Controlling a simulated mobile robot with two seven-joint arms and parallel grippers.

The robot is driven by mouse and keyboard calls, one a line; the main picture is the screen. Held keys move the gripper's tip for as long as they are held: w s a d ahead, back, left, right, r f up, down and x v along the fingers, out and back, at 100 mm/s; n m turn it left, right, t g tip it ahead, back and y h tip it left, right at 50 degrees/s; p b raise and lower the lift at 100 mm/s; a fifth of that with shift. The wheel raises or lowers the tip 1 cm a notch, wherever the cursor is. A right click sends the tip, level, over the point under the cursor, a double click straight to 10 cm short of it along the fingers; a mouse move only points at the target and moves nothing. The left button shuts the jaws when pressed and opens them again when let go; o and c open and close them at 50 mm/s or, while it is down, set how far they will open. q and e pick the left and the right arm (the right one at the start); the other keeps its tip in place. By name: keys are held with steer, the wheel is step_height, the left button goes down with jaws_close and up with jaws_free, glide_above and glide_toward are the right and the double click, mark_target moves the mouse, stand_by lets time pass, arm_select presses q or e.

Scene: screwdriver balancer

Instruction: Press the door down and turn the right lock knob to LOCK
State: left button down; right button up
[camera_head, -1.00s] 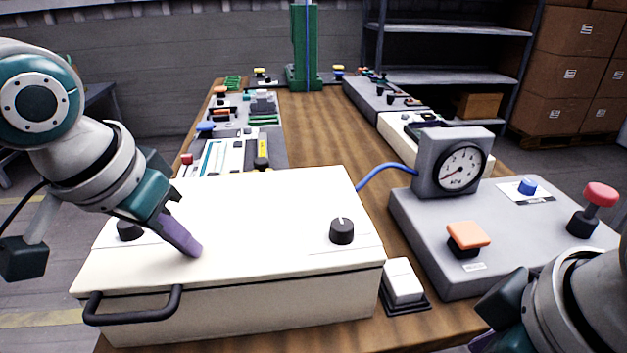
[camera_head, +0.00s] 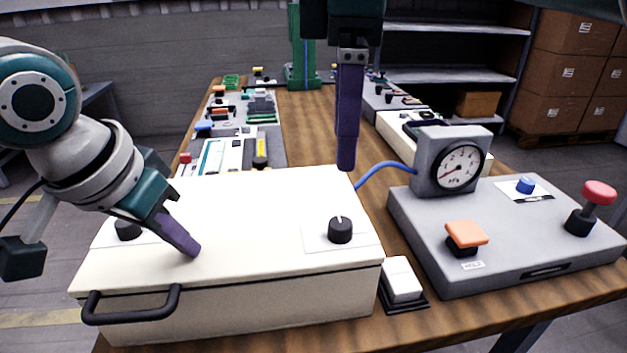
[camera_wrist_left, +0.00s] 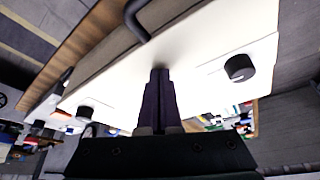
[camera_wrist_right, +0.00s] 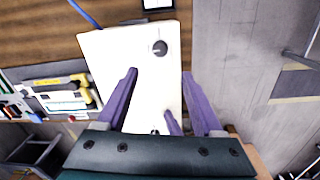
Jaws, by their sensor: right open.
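The white box's lid door (camera_head: 255,205) looks closed, with a black handle (camera_head: 132,305) at its front left. The right lock knob (camera_head: 340,230) is black with a white mark pointing toward the back; it also shows between the fingers in the right wrist view (camera_wrist_right: 160,47). A left knob (camera_head: 128,228) is partly hidden behind my left gripper. My left gripper (camera_head: 190,249) is shut, its tips seemingly touching the lid. Its fingers are together in the left wrist view (camera_wrist_left: 160,78). My right gripper (camera_head: 346,167) is open and empty, above and behind the right knob. The knob's lettering is unreadable.
A white switch (camera_head: 402,280) sits beside the box. A blue hose (camera_head: 385,167) runs behind the box toward the gauge.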

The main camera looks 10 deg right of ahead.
mark_target(339, 222)
steer(key=f, duration=1.1)
steer(key=shift+w+f, duration=0.3)
steer(key=shift+f, duration=0.05)
steer(key=shift+d, duration=0.1)
jaws_close()
